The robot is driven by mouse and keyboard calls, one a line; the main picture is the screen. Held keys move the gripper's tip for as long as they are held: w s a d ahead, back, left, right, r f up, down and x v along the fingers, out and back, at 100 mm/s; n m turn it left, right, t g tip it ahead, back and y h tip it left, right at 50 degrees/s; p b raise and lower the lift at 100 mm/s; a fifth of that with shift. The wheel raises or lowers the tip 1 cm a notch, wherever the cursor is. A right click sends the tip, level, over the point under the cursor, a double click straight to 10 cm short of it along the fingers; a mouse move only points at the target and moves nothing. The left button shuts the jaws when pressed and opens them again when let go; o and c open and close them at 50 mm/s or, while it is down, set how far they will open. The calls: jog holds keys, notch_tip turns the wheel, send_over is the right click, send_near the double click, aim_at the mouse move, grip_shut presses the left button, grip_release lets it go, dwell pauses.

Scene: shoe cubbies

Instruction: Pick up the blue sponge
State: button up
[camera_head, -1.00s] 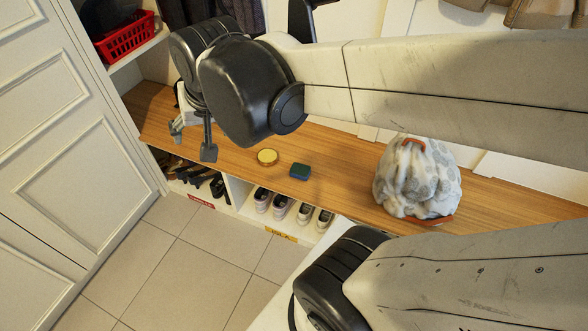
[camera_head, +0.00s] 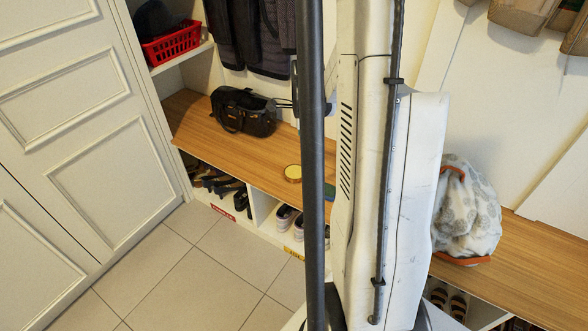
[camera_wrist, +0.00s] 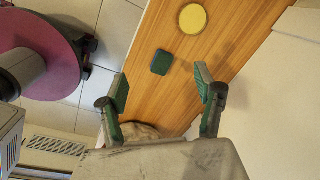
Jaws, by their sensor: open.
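The blue sponge (camera_wrist: 162,62) is a small block with a dark green upper face and blue lower edge. It lies flat on the wooden bench top (camera_wrist: 225,45). In the head view only a sliver of the sponge (camera_head: 329,192) shows behind my arm. My gripper (camera_wrist: 161,82) is open and empty in the wrist view. Its two fingers point toward the bench, and the sponge appears in line with the gap, beyond the fingertips and apart from them.
A round yellow lid-like disc (camera_head: 293,173) lies beside the sponge. A black bag (camera_head: 243,111) sits at the bench's far left, and a patterned white bag (camera_head: 468,215) to the right. Shoes (camera_head: 286,217) fill the cubbies below. A red basket (camera_head: 172,43) is on a shelf.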

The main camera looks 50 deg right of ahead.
jog(key=s+d+f+m+g+y+b, duration=0.1)
jog(key=s+d+f+m, duration=0.2)
jog(key=d+f, duration=0.25)
jog(key=s+d+f+m+b, duration=0.1)
jog(key=s+d+f+m, duration=0.25)
jog(key=f, duration=0.35)
jog(key=b, duration=0.2)
send_over(327, 188)
jog(key=f, duration=0.7)
jog(key=shift+s+d+f, duration=0.1)
jog(key=shift+s+f, duration=0.2)
jog(key=shift+s, duration=0.1)
jog(key=shift+w+a+f+b, duration=0.15)
jog(key=shift+f+b, duration=0.5)
jog(key=shift+f, duration=0.9)
jog(key=shift+w+a+f+b, duration=0.15)
jog(key=shift+f+b, duration=0.45)
jog(key=shift+f, duration=0.9)
jog(key=shift+d, duration=0.1)
jog(key=shift+r, duration=0.1)
jog(key=c, duration=0.8)
